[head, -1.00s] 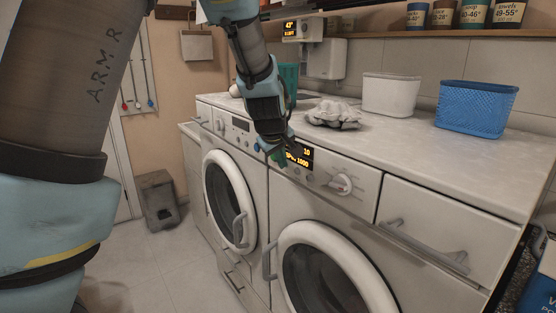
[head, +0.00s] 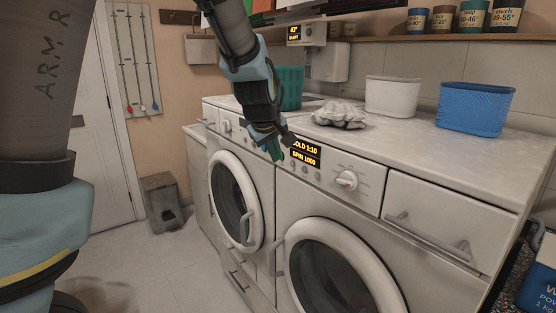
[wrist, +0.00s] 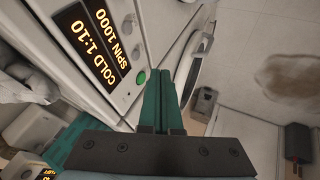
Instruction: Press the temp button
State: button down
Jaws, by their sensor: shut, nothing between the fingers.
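The right washer's black display (head: 305,153) reads COLD 1:10 and SPIN 1000 in orange; it also shows large in the wrist view (wrist: 92,45). Round grey buttons (wrist: 110,41) line the panel beside the display, with a green button (wrist: 141,77) at the end of the row. I cannot read any label that marks the temp button. My gripper (head: 276,155) is shut and empty, just left of the display, in front of the panel. In the wrist view its teal fingers (wrist: 159,76) lie together beside the green button; whether they touch the panel I cannot tell.
A white dial (head: 346,180) sits right of the display. A crumpled grey cloth (head: 340,114), a white basket (head: 392,96) and a blue basket (head: 475,108) are on the counter. The left washer's round door (head: 232,195) is below my gripper. The floor at left is mostly clear.

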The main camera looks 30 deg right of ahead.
aim_at(292, 163)
jog(key=p+v, duration=0.1)
jog(key=v, duration=0.4)
jog(key=shift+a+r, duration=0.1)
jog(key=shift+a, duration=0.15)
dwell(1.6)
jog(key=shift+a+f, duration=0.2)
jog(key=shift+f, duration=0.15)
jog(key=shift+s+r, duration=0.15)
jog(key=shift+r, duration=0.15)
dwell(0.6)
jog(key=shift+w+d+f+p, duration=0.25)
jog(key=shift+w+d+f, duration=0.65)
jog(key=shift+d+f, duration=0.45)
jog(key=shift+w+d+f+p, duration=0.3)
jog(key=shift+w+d+f, duration=0.55)
jog(key=shift+d+f, duration=0.4)
jog(key=shift+w+d+f+p, duration=0.25)
jog(key=shift+w+d+f, duration=0.65)
jog(key=shift+d+f, duration=0.45)
